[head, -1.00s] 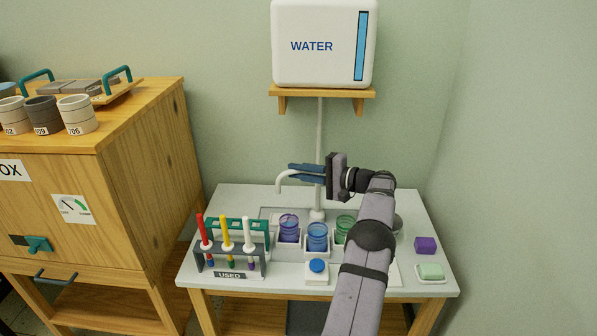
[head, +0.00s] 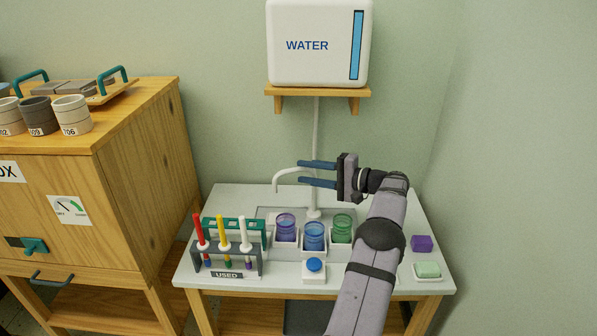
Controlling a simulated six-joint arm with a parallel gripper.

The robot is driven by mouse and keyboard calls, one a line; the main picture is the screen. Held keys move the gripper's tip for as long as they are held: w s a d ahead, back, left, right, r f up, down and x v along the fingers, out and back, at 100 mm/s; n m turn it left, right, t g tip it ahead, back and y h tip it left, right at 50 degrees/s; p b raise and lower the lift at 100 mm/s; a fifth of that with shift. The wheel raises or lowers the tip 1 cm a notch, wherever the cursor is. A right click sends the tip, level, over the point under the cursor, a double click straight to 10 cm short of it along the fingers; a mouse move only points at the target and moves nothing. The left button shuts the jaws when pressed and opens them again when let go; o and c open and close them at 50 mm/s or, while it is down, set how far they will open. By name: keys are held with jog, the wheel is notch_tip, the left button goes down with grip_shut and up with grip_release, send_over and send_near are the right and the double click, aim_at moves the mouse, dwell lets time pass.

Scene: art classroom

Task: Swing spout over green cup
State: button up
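The white spout (head: 291,170) rises from its base behind the cups and curves left. Its outlet hangs to the left of and above the purple cup (head: 286,226). The blue cup (head: 314,236) stands in the middle and the green cup (head: 342,228) on the right, close to my arm. My gripper (head: 318,173) is open, its two blue fingers pointing left, one above the other. In the picture the spout's upper part passes between the fingers. I cannot tell whether they touch it.
A rack (head: 227,256) with red, yellow and white-topped tools stands at the front left. A blue button (head: 314,265) sits in front of the cups. A purple block (head: 421,243) and green soap (head: 428,270) lie at the right. A water tank (head: 319,45) is on the shelf above.

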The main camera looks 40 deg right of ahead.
jog(key=v, duration=0.3)
jog(key=shift+c, duration=0.2)
